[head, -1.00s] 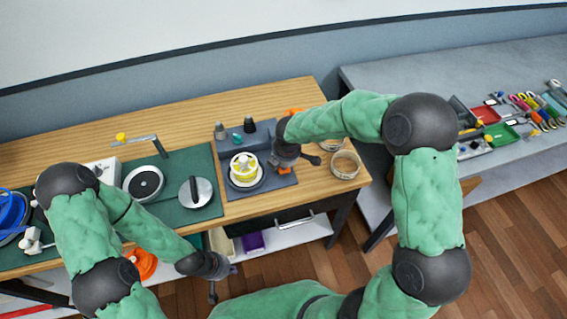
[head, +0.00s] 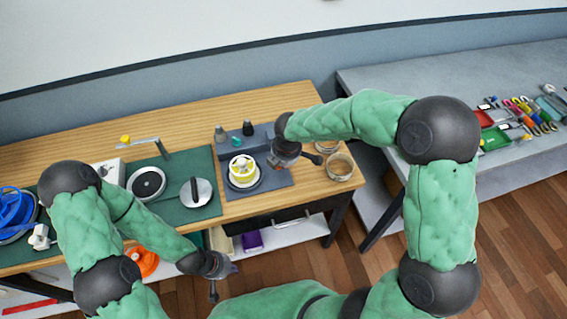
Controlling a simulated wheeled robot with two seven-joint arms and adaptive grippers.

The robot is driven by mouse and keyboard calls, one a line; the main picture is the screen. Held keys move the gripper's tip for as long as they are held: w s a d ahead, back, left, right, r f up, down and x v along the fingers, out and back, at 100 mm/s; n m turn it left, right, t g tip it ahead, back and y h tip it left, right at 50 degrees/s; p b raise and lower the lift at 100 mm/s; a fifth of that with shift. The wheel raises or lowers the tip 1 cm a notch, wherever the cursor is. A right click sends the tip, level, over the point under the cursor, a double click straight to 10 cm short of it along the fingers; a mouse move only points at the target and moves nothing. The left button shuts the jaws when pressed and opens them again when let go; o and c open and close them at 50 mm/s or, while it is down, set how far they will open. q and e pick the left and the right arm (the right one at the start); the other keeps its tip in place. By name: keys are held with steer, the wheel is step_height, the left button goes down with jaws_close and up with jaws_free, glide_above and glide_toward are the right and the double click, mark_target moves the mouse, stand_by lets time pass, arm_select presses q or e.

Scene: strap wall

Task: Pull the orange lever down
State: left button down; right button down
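The grey fixture (head: 262,142) stands on the wooden table, with a white and yellow round piece (head: 243,168) on its base. The orange lever is not clearly seen; my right gripper and wrist cover the right part of the fixture. My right gripper (head: 298,160) is over that part, fingers pointing down and right. Its fingertips are partly hidden, so I cannot tell its opening or contact. My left gripper (head: 224,279) is open and empty in front of the table's front edge, with its fingers apart.
A green mat (head: 175,205) with a round lidded pan (head: 196,192) lies left of the fixture. Glass jars (head: 340,166) stand at the table's right end. A grey bench (head: 400,80) with tools is at right.

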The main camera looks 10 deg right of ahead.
steer(key=s+p+v, duration=0.1)
steer(key=v, duration=0.5)
steer(key=shift+a+f, duration=0.1)
stand_by(0.7)
